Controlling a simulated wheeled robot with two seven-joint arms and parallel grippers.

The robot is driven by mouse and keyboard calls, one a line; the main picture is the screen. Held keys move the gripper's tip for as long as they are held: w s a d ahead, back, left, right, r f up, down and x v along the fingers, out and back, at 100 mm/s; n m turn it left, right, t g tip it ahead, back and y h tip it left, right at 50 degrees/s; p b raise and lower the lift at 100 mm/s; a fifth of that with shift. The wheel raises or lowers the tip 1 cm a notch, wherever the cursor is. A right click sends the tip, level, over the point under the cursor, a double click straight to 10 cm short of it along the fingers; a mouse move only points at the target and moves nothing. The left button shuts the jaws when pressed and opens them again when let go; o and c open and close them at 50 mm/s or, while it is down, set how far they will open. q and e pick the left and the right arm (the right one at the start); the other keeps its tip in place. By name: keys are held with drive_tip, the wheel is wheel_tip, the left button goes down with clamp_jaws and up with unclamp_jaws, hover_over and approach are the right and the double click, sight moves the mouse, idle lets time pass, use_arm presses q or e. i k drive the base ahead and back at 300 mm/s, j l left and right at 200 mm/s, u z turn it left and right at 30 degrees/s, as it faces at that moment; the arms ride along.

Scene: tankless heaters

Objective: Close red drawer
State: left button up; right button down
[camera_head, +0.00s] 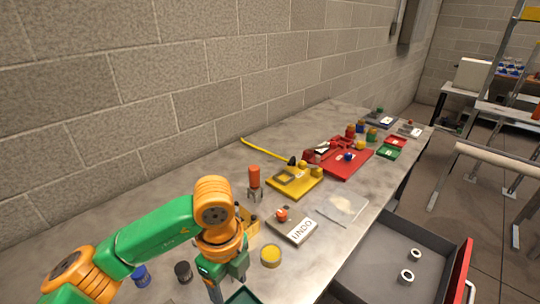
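The red drawer is pulled out at the lower right, below the table's edge. Its red front (458,271) faces right, and a pale handle shows on it near the picture's bottom edge. The grey inside of the drawer (385,262) is visible and holds two small metal rings (410,264). My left gripper (226,284) points down over the near part of the table, well to the left of the drawer. Its fingertips are hard to make out, so I cannot tell if it is open or shut. My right gripper is not in view.
The long grey table (110,220) runs along a block wall. The floor (490,225) right of the drawer looks clear; metal frames stand beyond.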

sight(370, 276)
drive_tip(key=k+l, duration=0.2)
drive_tip(key=k, duration=0.25)
drive_tip(key=k+l, duration=0.2)
drive_tip(key=k, duration=0.3)
